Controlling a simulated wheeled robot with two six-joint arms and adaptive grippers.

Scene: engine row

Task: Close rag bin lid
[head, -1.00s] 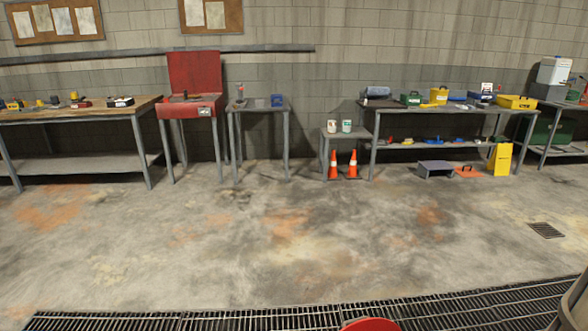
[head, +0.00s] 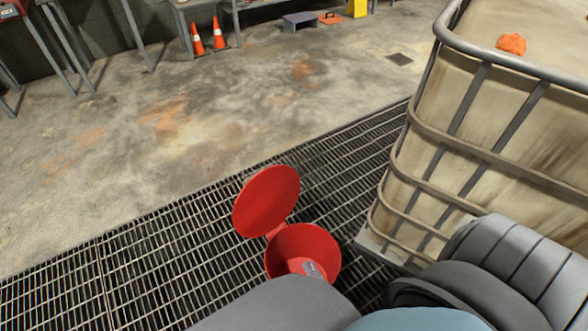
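The red rag bin (head: 318,244) stands on the floor grating, low in the middle of the head view. Its round red lid (head: 266,201) is open, tilted up and away on the far left side of the bin's rim, joined near the rim. The bin's mouth is open. A small grey patch shows at its near edge, too small to tell what it is. The lower part of the bin is hidden by grey shapes at the bottom of the picture. Neither of my grippers is in view.
A dirty caged tank (head: 440,150) stands close on the right, with an orange rag (head: 511,44) on top. Floor grating (head: 150,255) runs around the bin. Beyond it the concrete floor (head: 170,130) is clear up to two orange cones (head: 197,40) and the benches.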

